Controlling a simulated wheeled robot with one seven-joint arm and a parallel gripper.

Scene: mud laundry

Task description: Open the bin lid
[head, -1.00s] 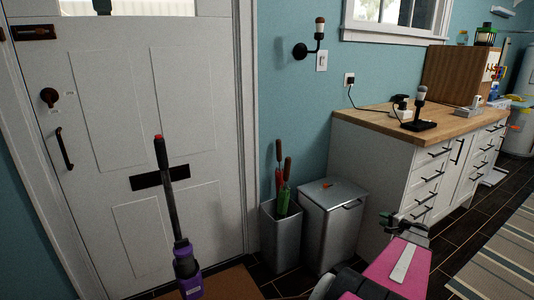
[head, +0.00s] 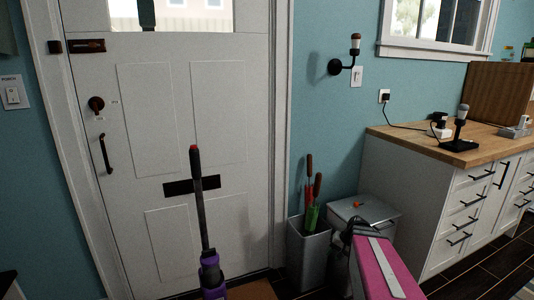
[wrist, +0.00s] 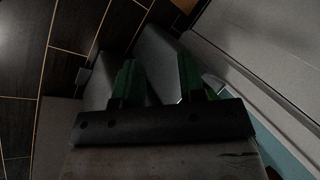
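The bin (head: 383,212) is a grey metal box with a flat lid, standing between the umbrella stand and the white cabinet in the head view. The lid looks closed, and a small orange object (head: 359,205) shows on it. My pink arm covers most of the bin's front and the lid's front edge.
A grey stand (head: 308,252) with umbrellas is left of the bin. The white cabinet (head: 410,195) with a wooden top is close on its right. A purple stick vacuum (head: 212,272) stands before the white door (head: 165,110). Dark floor tiles (head: 480,280) show at lower right.

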